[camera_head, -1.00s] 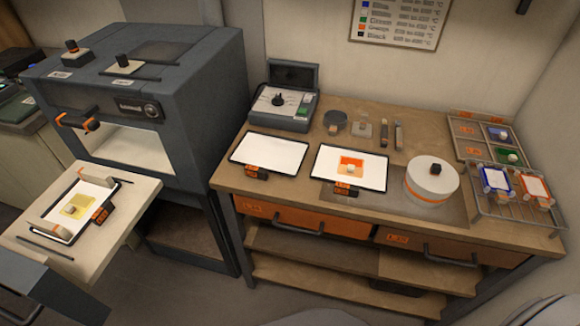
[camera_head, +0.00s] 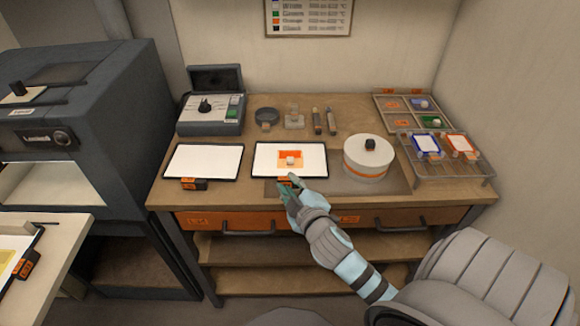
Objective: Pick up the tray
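A white tray (camera_head: 265,163) with a dark rim lies flat on the wooden bench. It carries an orange square (camera_head: 284,158) with a small pale block (camera_head: 291,161) on it. My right gripper (camera_head: 290,184) is at the tray's front edge, over its dark handle with an orange tag, which it mostly hides. Whether its fingers are closed on the handle is too small to tell. A second white tray (camera_head: 204,160), blank, lies to its left with its handle showing. A third tray (camera_head: 12,250) with a yellow patch is partly in view at the left. My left gripper is out of view.
A white round container (camera_head: 369,160) with a black knob stands right of the tray. A wire rack (camera_head: 455,172) with framed pieces is farther right. A control box (camera_head: 211,115) and small tools stand behind. A dark kiln (camera_head: 85,110) is at the left.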

